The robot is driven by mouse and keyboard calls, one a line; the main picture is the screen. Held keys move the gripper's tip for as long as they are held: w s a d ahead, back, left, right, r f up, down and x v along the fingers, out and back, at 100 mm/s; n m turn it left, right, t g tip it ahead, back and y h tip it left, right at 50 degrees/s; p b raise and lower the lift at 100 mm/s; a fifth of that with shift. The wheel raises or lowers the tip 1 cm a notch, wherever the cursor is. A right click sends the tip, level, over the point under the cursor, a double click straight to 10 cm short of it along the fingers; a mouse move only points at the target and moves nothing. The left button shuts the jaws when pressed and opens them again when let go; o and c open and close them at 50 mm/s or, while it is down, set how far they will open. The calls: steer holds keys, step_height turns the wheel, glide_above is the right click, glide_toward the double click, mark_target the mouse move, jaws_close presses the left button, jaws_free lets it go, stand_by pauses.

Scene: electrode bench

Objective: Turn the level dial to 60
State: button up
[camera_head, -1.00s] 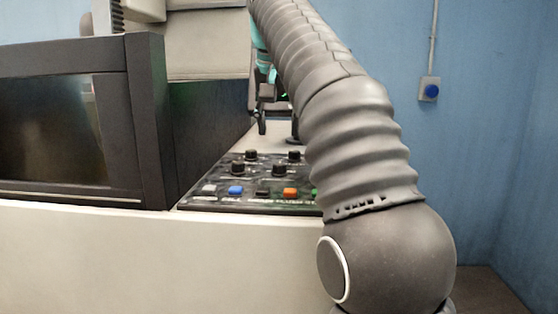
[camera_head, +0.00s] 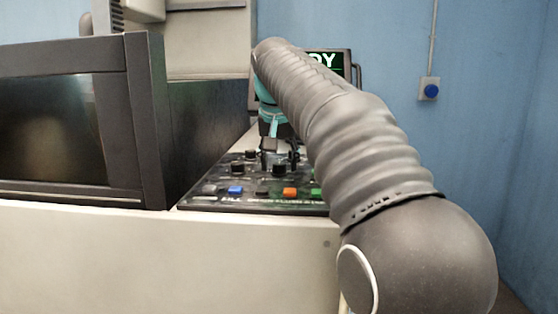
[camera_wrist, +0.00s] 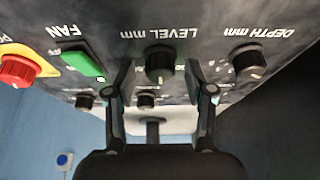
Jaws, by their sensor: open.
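The level dial (camera_wrist: 160,62) is a black ridged knob below the upside-down "LEVEL mm" label in the wrist view. My gripper (camera_wrist: 157,75) is open, with one finger on each side of this dial. I cannot tell whether either finger touches it, and its setting is not readable. In the head view my gripper (camera_head: 280,155) is low over the knobs at the back of the black control panel (camera_head: 215,202). Which knob there is the level dial is not clear.
The depth dial (camera_wrist: 248,60) is right of the level dial in the wrist view. A green fan button (camera_wrist: 83,64) and a red knob on yellow (camera_wrist: 17,70) are left. A dark-framed window box (camera_head: 150,120) stands left of the panel. A display (camera_head: 328,62) is behind.

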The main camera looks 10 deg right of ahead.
jaws_close()
steer(key=shift+n, duration=0.3)
steer(key=n, duration=0.1)
steer(key=n+y, duration=0.1)
steer(key=n, duration=0.1)
steer(key=shift+d+y, duration=0.2)
steer(key=shift+y, duration=0.1)
steer(key=n+y, duration=0.1)
steer(key=n, duration=0.4)
steer(key=shift+y, duration=0.4)
steer(key=shift+n, duration=0.3)
jaws_free()
